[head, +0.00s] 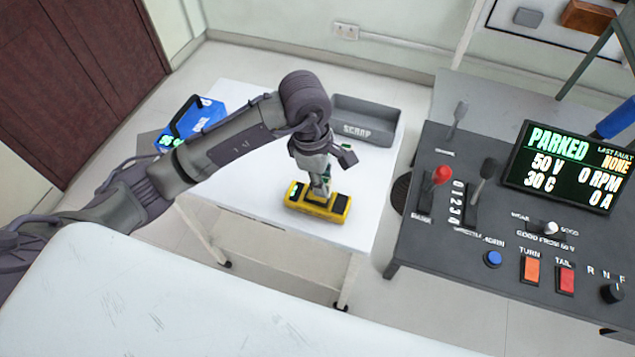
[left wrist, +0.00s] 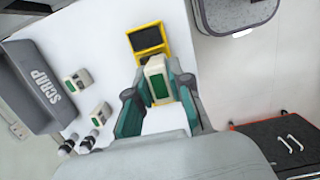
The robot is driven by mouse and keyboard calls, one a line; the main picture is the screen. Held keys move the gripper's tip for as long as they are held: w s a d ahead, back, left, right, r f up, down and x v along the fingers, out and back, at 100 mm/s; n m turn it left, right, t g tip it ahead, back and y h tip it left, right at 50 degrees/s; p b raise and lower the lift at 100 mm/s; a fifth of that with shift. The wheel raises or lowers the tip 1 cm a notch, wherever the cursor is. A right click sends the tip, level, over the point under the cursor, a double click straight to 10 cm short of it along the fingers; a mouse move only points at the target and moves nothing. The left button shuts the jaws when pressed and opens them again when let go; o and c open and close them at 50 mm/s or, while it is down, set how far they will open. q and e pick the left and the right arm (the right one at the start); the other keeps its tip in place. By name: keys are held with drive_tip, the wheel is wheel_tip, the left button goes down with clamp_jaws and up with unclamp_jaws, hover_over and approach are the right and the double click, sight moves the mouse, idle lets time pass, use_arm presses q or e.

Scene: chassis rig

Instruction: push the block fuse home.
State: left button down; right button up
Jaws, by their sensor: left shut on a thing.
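A yellow holder (head: 338,204) with dark areas at both ends sits on the white table. It also shows in the left wrist view (left wrist: 138,31), partly hidden by what I hold. My left gripper (head: 320,190) points down over the holder's middle. In the left wrist view its fingers (left wrist: 157,95) are shut on a cream block fuse (left wrist: 155,64) with a green label. The fuse is at the holder's middle; how deep it sits I cannot tell. Two similar cream-and-green blocks (left wrist: 77,83) (left wrist: 100,113) lie on the table. My right gripper is not in view.
A grey SCRAP bin (head: 362,112) stands behind the holder on the white table (head: 235,97). A blue device (head: 203,113) is at the table's back left. A dark control console (head: 440,225) with levers and a PARKED display (head: 565,165) stands at right.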

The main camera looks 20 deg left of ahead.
use_arm(q)
drive_tip(key=shift+w+a+f, duration=0.55)
drive_tip(key=shift+w+a, duration=0.1)
drive_tip(key=shift+w, duration=0.05)
drive_tip(key=shift+w+a+f, duration=0.1)
drive_tip(key=shift+f, duration=0.2)
wheel_tip(320, 180, down, 3)
drive_tip(key=shift+f+p, duration=0.1)
drive_tip(key=shift+p, duration=0.7)
drive_tip(key=shift+f, duration=0.2)
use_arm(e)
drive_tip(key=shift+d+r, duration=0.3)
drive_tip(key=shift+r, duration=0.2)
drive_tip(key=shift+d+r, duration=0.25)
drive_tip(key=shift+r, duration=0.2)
use_arm(q)
drive_tip(key=shift+f, duration=0.1)
drive_tip(key=shift+f, duration=0.15)
drive_tip(key=c, duration=1.1)
unclamp_jaws()
drive_tip(key=shift+o, duration=0.2)
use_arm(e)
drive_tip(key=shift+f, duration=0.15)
